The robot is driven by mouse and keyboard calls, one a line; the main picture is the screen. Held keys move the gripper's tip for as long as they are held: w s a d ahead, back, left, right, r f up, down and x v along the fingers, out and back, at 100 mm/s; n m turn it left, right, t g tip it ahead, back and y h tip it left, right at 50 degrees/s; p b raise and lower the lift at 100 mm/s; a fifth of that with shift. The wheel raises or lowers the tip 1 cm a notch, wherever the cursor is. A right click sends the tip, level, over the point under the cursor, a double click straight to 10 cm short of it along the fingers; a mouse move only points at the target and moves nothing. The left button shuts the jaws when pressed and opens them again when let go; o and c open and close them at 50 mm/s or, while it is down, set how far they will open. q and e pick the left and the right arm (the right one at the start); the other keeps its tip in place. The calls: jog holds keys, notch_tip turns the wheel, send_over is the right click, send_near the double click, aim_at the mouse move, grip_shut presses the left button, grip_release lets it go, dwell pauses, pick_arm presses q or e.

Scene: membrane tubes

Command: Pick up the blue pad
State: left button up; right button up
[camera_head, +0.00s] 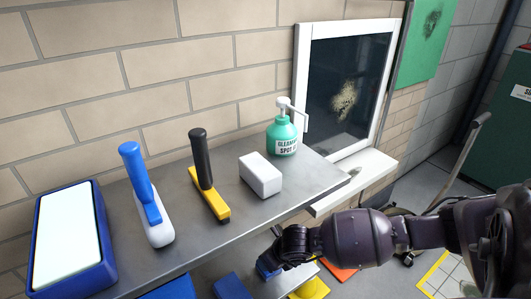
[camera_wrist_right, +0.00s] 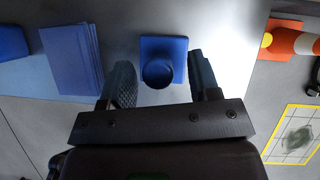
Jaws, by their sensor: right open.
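The blue pad (camera_wrist_right: 178,46), a square blue plate with a round blue knob on it, lies on a grey metal surface in the right wrist view. My right gripper (camera_wrist_right: 162,72) is open, with one finger on each side of the knob and visible gaps between. I cannot tell how far above the pad the fingers are. In the head view my right gripper (camera_head: 272,256) is below the upper shelf's front edge, with a bit of blue beside it. My left gripper is not in view.
A blue stack (camera_wrist_right: 72,58) lies left of the pad. An orange-and-white object (camera_wrist_right: 290,40) lies to the right. The upper shelf (camera_head: 215,240) holds a blue-framed tray (camera_head: 105,240), a blue-handled brush (camera_head: 133,165), a black-and-yellow tool (camera_head: 202,160), a white block (camera_head: 260,175) and a green bottle (camera_head: 282,135).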

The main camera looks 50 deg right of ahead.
jog(key=shift+w+f, duration=0.15)
jog(key=shift+f, duration=0.5)
jog(key=shift+w, duration=0.2)
jog(key=c, duration=1)
jog(key=shift+r, duration=0.1)
